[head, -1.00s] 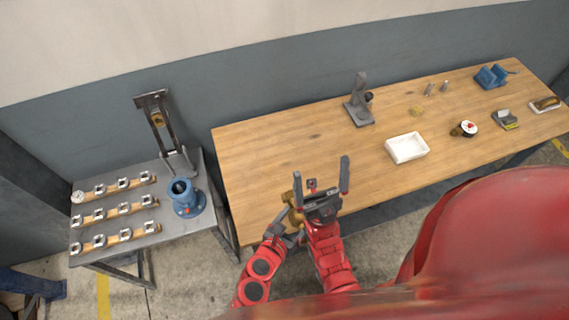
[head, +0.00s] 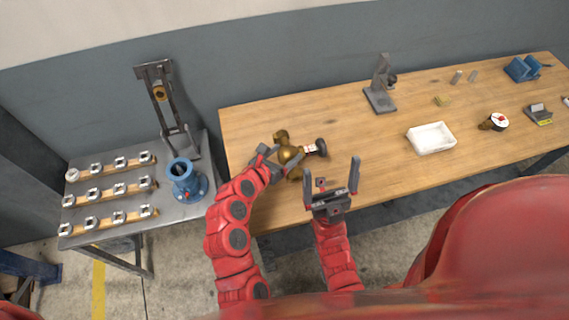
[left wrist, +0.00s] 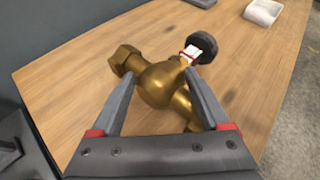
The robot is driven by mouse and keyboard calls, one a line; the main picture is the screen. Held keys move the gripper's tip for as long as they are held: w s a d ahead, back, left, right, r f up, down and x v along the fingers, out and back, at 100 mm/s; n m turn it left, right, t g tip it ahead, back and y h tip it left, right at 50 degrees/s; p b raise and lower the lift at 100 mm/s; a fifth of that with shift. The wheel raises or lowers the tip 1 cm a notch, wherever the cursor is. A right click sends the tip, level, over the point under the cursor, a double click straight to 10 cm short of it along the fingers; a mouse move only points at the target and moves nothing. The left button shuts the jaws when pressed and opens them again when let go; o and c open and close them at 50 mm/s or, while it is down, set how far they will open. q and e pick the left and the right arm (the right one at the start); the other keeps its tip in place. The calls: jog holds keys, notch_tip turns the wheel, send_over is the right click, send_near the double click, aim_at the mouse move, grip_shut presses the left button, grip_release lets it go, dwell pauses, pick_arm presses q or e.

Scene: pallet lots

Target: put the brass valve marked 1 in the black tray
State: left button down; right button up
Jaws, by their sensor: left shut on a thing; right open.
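A brass valve (head: 290,154) with a dark round handwheel and a white-and-red tag is held over the left part of the wooden bench. It also shows in the left wrist view (left wrist: 158,84); I cannot read the tag's mark. My left gripper (head: 278,160) is shut on the valve's body, with its fingers on both sides in the left wrist view (left wrist: 160,80). My right gripper (head: 331,182) is open and empty near the bench's front edge, right of the valve. I see no black tray; the tray in view (head: 431,138) is white.
The wooden bench (head: 350,150) is clear between the valve and the white tray. A grey stand (head: 380,90) and several small items are farther right. On the left, a grey metal table (head: 175,215) bears a blue flanged part (head: 185,183), rows of blocks and an upright frame (head: 160,95).

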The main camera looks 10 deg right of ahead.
aim_at(281, 163)
pick_arm(q)
notch_tip(281, 163, down, 3)
jog(key=b, duration=0.3)
jog(key=shift+w+f+b, duration=0.1)
jog(key=shift+f+b, duration=0.05)
jog(key=shift+b, duration=0.15)
grip_release()
